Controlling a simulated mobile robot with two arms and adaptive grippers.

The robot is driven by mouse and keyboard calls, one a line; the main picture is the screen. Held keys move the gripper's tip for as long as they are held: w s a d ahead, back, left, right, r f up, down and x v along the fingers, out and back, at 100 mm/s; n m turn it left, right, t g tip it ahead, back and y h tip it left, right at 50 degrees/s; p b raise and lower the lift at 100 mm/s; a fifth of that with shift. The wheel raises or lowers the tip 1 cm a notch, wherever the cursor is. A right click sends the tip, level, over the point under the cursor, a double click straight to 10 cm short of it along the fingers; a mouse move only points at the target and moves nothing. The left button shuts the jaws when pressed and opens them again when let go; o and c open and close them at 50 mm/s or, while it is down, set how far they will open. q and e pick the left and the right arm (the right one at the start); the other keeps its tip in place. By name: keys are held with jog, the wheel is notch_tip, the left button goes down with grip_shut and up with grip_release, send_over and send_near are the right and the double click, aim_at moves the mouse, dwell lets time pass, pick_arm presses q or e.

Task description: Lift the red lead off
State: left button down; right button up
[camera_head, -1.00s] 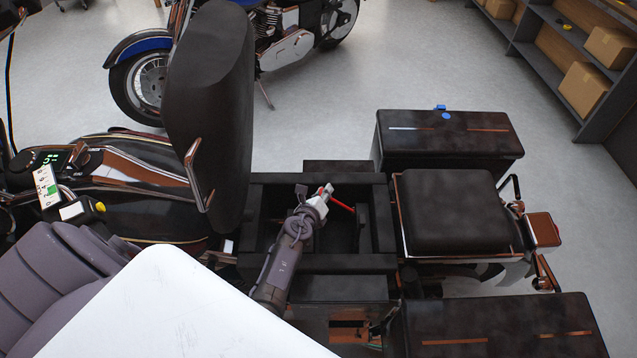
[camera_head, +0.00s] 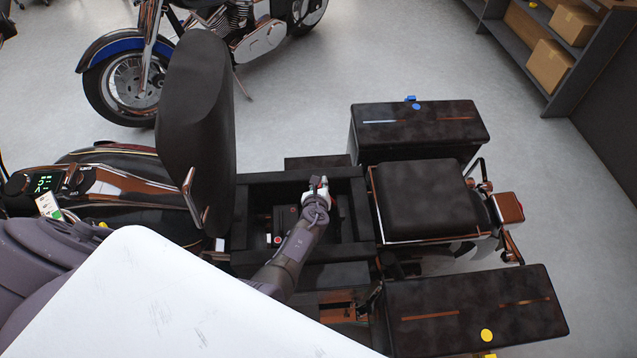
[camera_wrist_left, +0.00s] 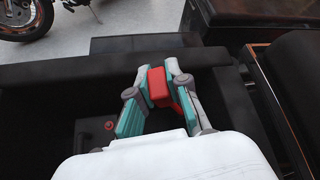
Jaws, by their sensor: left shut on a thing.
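My left gripper (camera_head: 318,184) is over the dark open compartment (camera_head: 243,205) under the raised seat of the motorcycle. In the left wrist view my left gripper (camera_wrist_left: 160,72) is shut on a red block-like end of the red lead (camera_wrist_left: 158,87), one finger on each side. The rest of the lead is hidden there, and I cannot make it out in the head view. A dark battery (camera_head: 285,218) with small red marks lies in the compartment, left of the gripper. A round red mark (camera_wrist_left: 109,126) shows on it in the wrist view. My right gripper is not in view.
The raised black seat (camera_head: 195,125) stands left of the compartment. The rear seat (camera_head: 425,195) and two side cases (camera_head: 415,128) lie to the right. Another motorcycle (camera_head: 125,85) and a shelf with boxes (camera_head: 550,68) are behind, with clear floor between.

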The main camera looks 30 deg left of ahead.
pick_arm(q)
jog(key=shift+f, duration=0.1)
jog(key=c, duration=1.1)
grip_release()
